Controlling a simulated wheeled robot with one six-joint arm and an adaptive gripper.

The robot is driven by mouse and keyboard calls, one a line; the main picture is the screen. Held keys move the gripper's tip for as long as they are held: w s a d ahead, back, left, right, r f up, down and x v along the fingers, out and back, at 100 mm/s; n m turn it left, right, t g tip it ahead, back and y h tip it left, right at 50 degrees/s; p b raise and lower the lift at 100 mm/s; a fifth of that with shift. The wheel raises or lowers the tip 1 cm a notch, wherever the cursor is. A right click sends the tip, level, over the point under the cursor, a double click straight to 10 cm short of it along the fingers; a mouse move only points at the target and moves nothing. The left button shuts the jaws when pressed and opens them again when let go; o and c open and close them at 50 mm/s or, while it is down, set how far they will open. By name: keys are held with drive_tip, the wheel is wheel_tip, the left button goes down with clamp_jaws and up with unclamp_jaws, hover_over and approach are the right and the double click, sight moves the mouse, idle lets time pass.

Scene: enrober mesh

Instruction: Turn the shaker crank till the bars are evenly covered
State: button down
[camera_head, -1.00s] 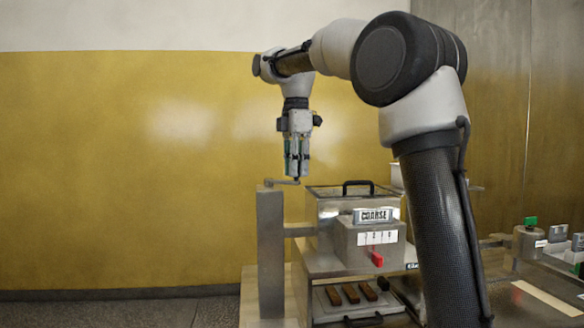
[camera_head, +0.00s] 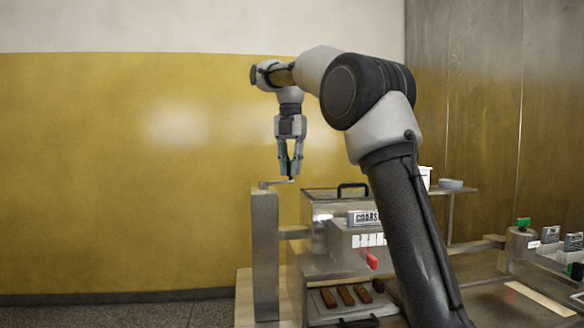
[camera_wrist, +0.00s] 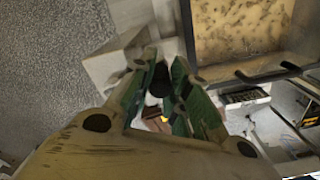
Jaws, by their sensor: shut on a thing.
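The crank (camera_head: 274,183) sits on top of a grey upright post (camera_head: 265,250), its arm reaching right. My gripper (camera_head: 290,174) points down and is shut on the crank's handle; in the wrist view a dark knob (camera_wrist: 159,84) shows between the green-lined fingers (camera_wrist: 158,90). The metal shaker box (camera_head: 318,212), with a black lid handle and a partly hidden "COARSE" plate (camera_head: 362,217), stands right of the post. Several brown bars (camera_head: 346,295) lie side by side on a tray (camera_head: 335,314) below it. Their covering is too small to judge.
My arm hides part of the box's right side. A bench with a green-topped canister (camera_head: 521,243) and small plates lies to the right. The wrist view shows a speckled tan surface (camera_wrist: 240,28) inside the box.

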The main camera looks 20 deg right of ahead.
drive_tip(key=shift+w+n, duration=0.3)
drive_tip(key=shift+n, duration=0.1)
drive_tip(key=c, duration=1.3)
unclamp_jaws()
drive_tip(key=shift+r, duration=3.7)
drive_tip(key=shift+s, duration=0.1)
